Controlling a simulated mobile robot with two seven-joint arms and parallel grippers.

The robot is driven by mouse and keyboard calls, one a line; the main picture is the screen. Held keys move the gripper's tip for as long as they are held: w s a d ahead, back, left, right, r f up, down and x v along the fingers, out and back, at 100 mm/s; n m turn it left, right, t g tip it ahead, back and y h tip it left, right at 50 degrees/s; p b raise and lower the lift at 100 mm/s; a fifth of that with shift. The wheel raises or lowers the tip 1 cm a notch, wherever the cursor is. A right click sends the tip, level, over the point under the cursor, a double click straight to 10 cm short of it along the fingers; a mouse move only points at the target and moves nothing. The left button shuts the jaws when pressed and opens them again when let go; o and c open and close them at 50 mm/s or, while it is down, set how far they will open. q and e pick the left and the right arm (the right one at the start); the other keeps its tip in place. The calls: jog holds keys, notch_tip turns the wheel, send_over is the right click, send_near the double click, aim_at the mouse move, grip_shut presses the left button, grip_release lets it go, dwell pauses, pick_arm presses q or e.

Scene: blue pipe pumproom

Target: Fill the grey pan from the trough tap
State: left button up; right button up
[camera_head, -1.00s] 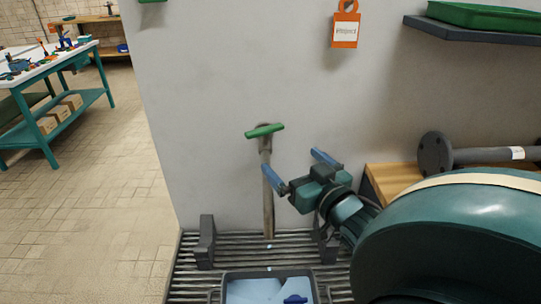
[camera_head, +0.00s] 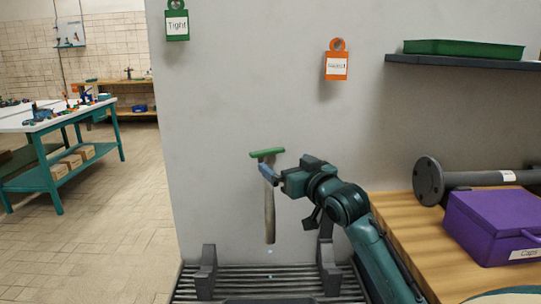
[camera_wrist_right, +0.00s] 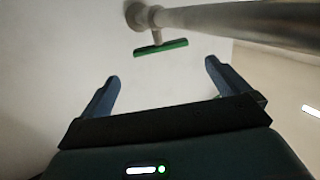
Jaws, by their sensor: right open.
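The trough tap has a green bar handle (camera_head: 267,153) and a long grey spout (camera_head: 269,212) on the pale wall. My right gripper (camera_head: 266,174) is open and empty, its blue fingers just below the handle in the head view. In the right wrist view, the green handle (camera_wrist_right: 161,48) lies ahead of my right gripper (camera_wrist_right: 161,84), apart from the fingers. The slatted trough (camera_head: 230,281) is under the spout. Small light-blue specks show below the spout end. A dark rim, possibly the grey pan (camera_head: 280,301), barely shows at the bottom edge. My left gripper is out of view.
Two dark brackets, left (camera_head: 205,270) and right (camera_head: 328,262), stand on the trough. A wooden bench (camera_head: 410,232) at right holds a purple box (camera_head: 495,222) and a flanged pipe (camera_head: 432,180). A green tag (camera_head: 177,24) and an orange tag (camera_head: 337,62) hang above.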

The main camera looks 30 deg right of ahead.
aim_at(268, 150)
jog(key=w, duration=0.7)
jog(key=w+d, duration=0.1)
jog(key=w, duration=0.2)
jog(key=shift+w, duration=0.4)
jog(key=c, duration=0.7)
jog(key=shift+r+n+y+p, duration=0.15)
jog(key=shift+n+y+p, duration=0.25)
jog(key=shift+y+p, duration=0.2)
jog(key=shift+n+y, duration=0.6)
jog(key=shift+y, duration=0.4)
jog(key=o, duration=0.7)
